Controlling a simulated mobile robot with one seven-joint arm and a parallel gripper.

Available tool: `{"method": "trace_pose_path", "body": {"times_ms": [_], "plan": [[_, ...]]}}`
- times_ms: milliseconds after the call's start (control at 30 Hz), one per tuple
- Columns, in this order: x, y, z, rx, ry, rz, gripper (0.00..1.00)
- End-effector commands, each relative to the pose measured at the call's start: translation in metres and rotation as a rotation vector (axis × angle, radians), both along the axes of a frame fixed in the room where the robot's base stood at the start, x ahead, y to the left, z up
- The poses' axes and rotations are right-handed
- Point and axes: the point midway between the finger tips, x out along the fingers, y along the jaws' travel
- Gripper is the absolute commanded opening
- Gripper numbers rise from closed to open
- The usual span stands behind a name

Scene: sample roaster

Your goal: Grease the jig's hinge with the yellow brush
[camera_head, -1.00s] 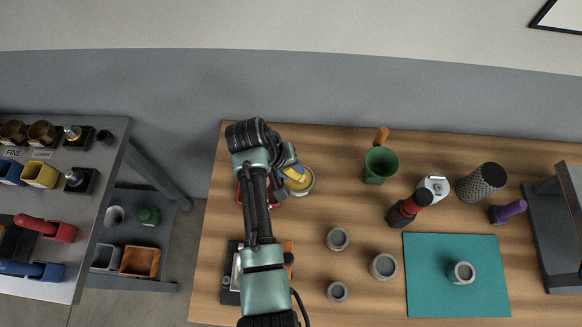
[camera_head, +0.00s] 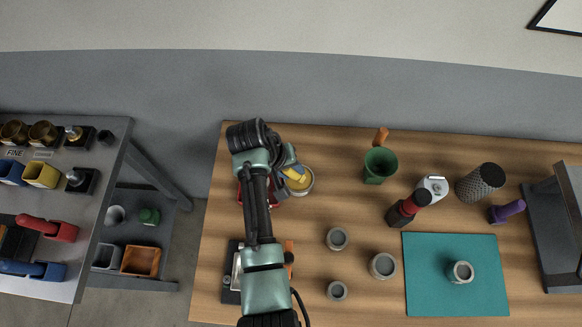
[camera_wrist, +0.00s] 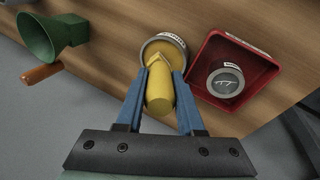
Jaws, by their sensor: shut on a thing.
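My gripper (camera_wrist: 160,78) is shut on the yellow brush (camera_wrist: 160,95); its blue fingers stand on either side of the handle. In the head view the brush (camera_head: 294,173) shows beside my gripper (camera_head: 289,172). The brush's far end is over or inside a round labelled tin (camera_wrist: 176,42), also seen in the head view (camera_head: 309,187); I cannot tell whether it touches the contents. A dark plate with pale metal parts (camera_head: 230,280), perhaps the jig, lies at the table's front left, partly hidden by my arm. Its hinge cannot be made out.
A red tray (camera_wrist: 268,75) holding a tin with a dark lid (camera_wrist: 226,83) is beside the brush. A green funnel-shaped cup (camera_head: 381,165), several grey cups (camera_head: 383,266) and a teal mat (camera_head: 430,300) are to the right. Wood is clear between them.

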Motion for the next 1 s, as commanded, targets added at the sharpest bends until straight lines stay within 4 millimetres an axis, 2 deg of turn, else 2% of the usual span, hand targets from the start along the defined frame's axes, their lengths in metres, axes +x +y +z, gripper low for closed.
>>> {"method": "trace_pose_path", "body": {"times_ms": [200,800,1000], "plan": [[0.001,0.0,0.021,0.0,-0.002,0.0,0.0],[0.001,0.0,0.068,0.0,-0.003,0.0,0.0],[0.001,0.0,0.07,0.0,-0.003,0.0,0.0]]}}
